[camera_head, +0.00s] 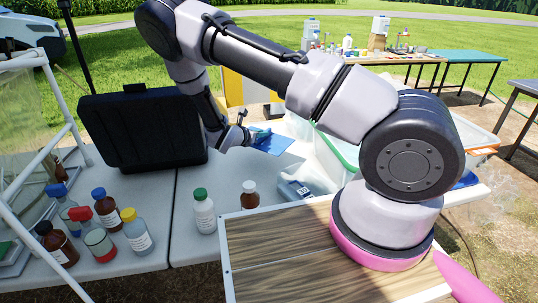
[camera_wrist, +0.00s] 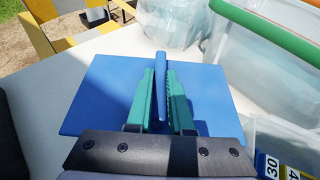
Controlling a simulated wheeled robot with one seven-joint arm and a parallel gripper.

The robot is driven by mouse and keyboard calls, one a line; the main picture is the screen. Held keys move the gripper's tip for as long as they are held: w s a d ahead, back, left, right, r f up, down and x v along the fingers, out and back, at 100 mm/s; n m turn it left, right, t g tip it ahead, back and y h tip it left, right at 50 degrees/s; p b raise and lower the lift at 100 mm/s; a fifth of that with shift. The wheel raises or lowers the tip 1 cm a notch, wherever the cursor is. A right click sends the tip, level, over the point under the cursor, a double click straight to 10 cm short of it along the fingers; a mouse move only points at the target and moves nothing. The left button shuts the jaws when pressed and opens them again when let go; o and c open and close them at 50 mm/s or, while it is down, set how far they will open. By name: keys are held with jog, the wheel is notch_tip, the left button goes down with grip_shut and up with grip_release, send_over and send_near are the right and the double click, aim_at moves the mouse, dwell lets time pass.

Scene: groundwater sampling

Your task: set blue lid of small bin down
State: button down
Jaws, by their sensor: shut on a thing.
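The blue lid (camera_wrist: 100,95) is a flat rectangle with an upright blue handle (camera_wrist: 160,85) in its middle. My gripper (camera_wrist: 161,90) has its two teal fingers on either side of this handle and is shut on it. In the head view the lid (camera_head: 275,145) is over the far part of the white table, with my gripper (camera_head: 256,133) at its left. The lid looks level and on or just above the table; I cannot tell whether it touches. Which container is the small bin is not clear.
A clear bin with a green rim (camera_wrist: 265,32) stands right of the lid. A black case (camera_head: 140,130) and several bottles, one green-capped (camera_head: 204,212), stand on the table's left part. White tabletop (camera_wrist: 55,75) is bare left of the lid.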

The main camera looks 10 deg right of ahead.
jog(key=f, duration=0.4)
jog(key=w+f, duration=0.1)
jog(key=f, duration=0.1)
jog(key=shift+a+f, duration=0.1)
jog(key=shift+f, duration=2.05)
jog(key=shift+f, duration=0.15)
jog(key=c, duration=0.8)
grip_release()
jog(key=shift+a, duration=0.1)
